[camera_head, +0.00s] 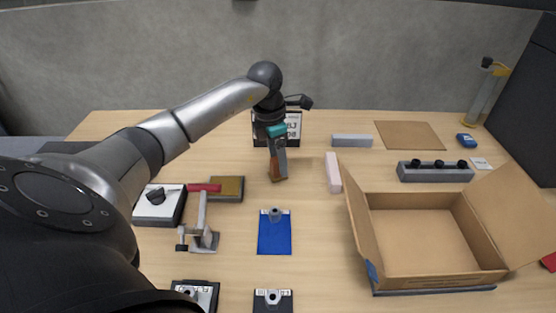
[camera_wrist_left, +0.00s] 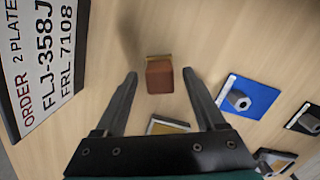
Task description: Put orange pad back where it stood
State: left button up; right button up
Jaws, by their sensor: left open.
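A small orange-brown block (camera_head: 274,169), the only thing I see that could be the orange pad, stands on the table near the middle. In the left wrist view the block (camera_wrist_left: 160,77) has a tan strip along its far edge. My left gripper (camera_head: 279,174) points down at it from above. In the left wrist view my left gripper (camera_wrist_left: 166,74) is open, with the block between its fingertips and space on both sides. Whether the fingertips reach down around it is unclear. My right gripper is not in view.
An order sign (camera_head: 293,127) stands behind the gripper. A blue plate (camera_head: 274,240) with a nut lies in front, a pink bar (camera_head: 333,173) to the right. A clamp (camera_head: 203,237) stands left and an open cardboard box (camera_head: 421,237) right. Bare table surrounds the block.

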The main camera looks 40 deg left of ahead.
aim_at(273, 161)
pick_arm(q)
notch_tip(273, 161, up, 11)
jog(key=s+p, duration=0.1)
jog(key=p, duration=0.1)
jog(key=shift+a, duration=0.35)
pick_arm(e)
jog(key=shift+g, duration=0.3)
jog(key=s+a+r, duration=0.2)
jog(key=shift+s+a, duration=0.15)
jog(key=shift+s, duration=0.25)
pick_arm(q)
jog(key=shift+s, duration=0.1)
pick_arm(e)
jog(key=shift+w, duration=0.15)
